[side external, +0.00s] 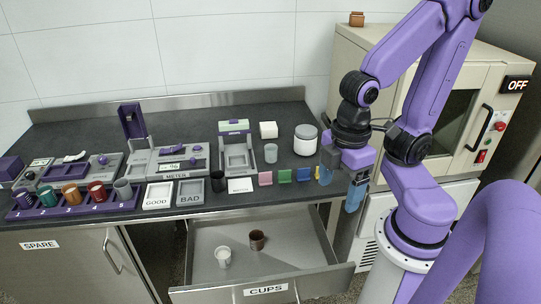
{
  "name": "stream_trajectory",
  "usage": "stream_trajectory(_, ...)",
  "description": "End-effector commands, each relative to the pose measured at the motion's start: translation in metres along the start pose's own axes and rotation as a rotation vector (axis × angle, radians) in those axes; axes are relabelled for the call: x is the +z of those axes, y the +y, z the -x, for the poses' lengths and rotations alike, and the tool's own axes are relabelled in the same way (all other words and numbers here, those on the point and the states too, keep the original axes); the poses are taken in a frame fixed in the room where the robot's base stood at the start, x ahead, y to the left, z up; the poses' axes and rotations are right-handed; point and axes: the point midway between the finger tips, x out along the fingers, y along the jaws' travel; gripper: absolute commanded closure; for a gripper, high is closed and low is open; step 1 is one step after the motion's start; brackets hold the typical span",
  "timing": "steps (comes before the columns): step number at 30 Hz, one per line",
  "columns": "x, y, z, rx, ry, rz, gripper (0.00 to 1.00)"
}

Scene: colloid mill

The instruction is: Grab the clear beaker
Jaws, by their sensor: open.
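A small pale, see-through-looking beaker (271,153) stands upright on the dark counter, left of a white lidded jar (305,140). It seems to be the clear beaker, though it is small in view. My gripper (341,185) has blue fingers pointing down. It is open and empty, at the right end of the counter near its front edge. It is to the right of the beaker and apart from it.
An open drawer labelled CUPS (265,290) juts out below, holding a whitish cup (223,257) and a brown cup (257,240). Small coloured blocks and a dark cup (218,181) line the counter front. An oven-like machine (440,100) stands right.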

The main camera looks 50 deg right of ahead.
Motion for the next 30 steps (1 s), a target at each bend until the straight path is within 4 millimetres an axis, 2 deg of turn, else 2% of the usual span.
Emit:
stream_trajectory(15,0.000,0.000,0.000,0.001,-0.001,0.000,0.19)
stream_trajectory(19,-0.008,0.011,0.000,0.023,-0.021,0.003,0.19)
stream_trajectory(23,-0.027,0.043,-0.003,0.082,-0.082,0.017,0.19)
stream_trajectory(30,-0.062,0.132,-0.013,0.200,-0.262,0.060,0.19)
